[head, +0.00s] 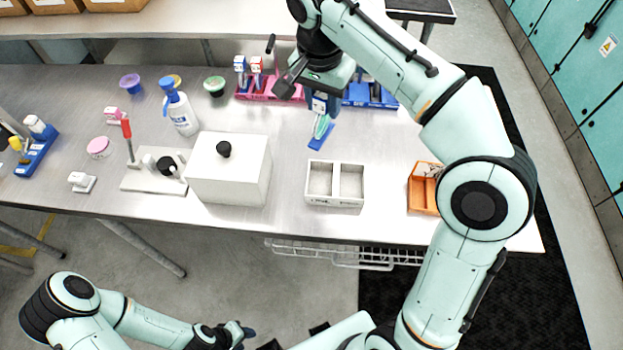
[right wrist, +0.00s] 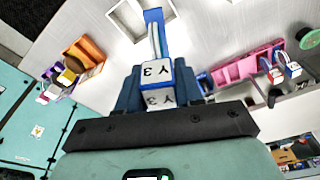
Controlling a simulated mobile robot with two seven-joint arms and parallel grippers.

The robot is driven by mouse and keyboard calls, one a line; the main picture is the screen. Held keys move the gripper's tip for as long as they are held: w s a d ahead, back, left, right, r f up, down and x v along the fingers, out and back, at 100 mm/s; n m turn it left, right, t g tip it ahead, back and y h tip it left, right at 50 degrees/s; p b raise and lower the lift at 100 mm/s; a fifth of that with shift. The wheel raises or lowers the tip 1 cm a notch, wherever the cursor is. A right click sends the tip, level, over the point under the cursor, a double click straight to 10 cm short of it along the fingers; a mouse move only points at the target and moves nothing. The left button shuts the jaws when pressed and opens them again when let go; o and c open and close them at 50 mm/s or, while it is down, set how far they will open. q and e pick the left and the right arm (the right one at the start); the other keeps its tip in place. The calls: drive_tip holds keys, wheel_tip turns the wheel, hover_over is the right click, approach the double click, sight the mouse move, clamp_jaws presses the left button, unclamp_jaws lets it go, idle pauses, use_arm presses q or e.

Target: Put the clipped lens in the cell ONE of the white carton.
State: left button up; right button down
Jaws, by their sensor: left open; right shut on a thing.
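My right gripper (head: 320,103) is shut on the clipped lens, a white block marked Y3 (right wrist: 156,72) with blue edges and a thin pale-green and blue part extending from it. The lens (head: 322,125) hangs over the table behind the white carton; its height above the table is hard to tell. The white carton (head: 334,203) is open-topped with two cells side by side, both looking empty. I cannot read which cell is ONE. The carton shows partly at the top of the right wrist view (right wrist: 128,18). My left gripper (head: 240,332) is open and empty, low in front of the table.
A white box with a black knob (head: 228,180) stands left of the carton, and an orange holder (head: 420,195) stands to its right. Pink (head: 262,93) and blue (head: 372,98) racks are behind. A spray bottle (head: 182,115) is farther left.

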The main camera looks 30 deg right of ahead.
use_arm(q)
drive_tip(key=s+f+b, duration=0.4)
drive_tip(key=f, duration=0.2)
drive_tip(key=shift+b, duration=0.3)
use_arm(e)
drive_tip(key=shift+s+d+f, duration=0.1)
drive_tip(key=shift+f, duration=9.7)
use_arm(q)
drive_tip(key=shift+s+f, duration=0.1)
use_arm(e)
drive_tip(key=shift+f, duration=0.1)
drive_tip(key=c, duration=1.1)
unclamp_jaws()
drive_tip(key=shift+f, duration=0.15)
drive_tip(key=shift+c, duration=0.2)
drive_tip(key=o, duration=0.4)
